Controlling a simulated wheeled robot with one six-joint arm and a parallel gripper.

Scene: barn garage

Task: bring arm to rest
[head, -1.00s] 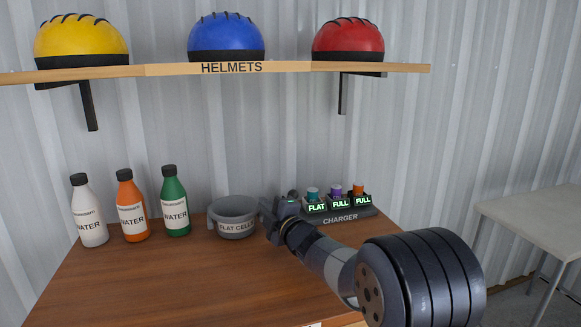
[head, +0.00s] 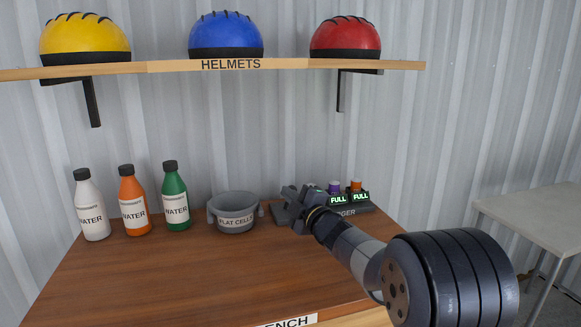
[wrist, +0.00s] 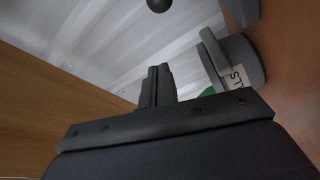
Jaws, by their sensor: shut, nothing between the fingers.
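My gripper (head: 297,193) is shut and empty. In the head view it is over the bench, in front of the left end of the charger (head: 362,209), and it hides the charger's left slot. In the wrist view its fingers (wrist: 157,86) are together. Two charger slots show, with a purple cell (head: 335,187) and an orange cell (head: 355,186), both lit FULL. The grey FLAT CELLS bowl (head: 236,224) stands just left of my gripper; its inside is mostly hidden.
White (head: 90,208), orange (head: 133,203) and green (head: 175,198) water bottles stand upright at the bench's left. A shelf (head: 130,69) holding yellow, blue and red helmets hangs above. The front of the wooden bench (head: 190,275) is clear. A pale table (head: 535,215) stands at right.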

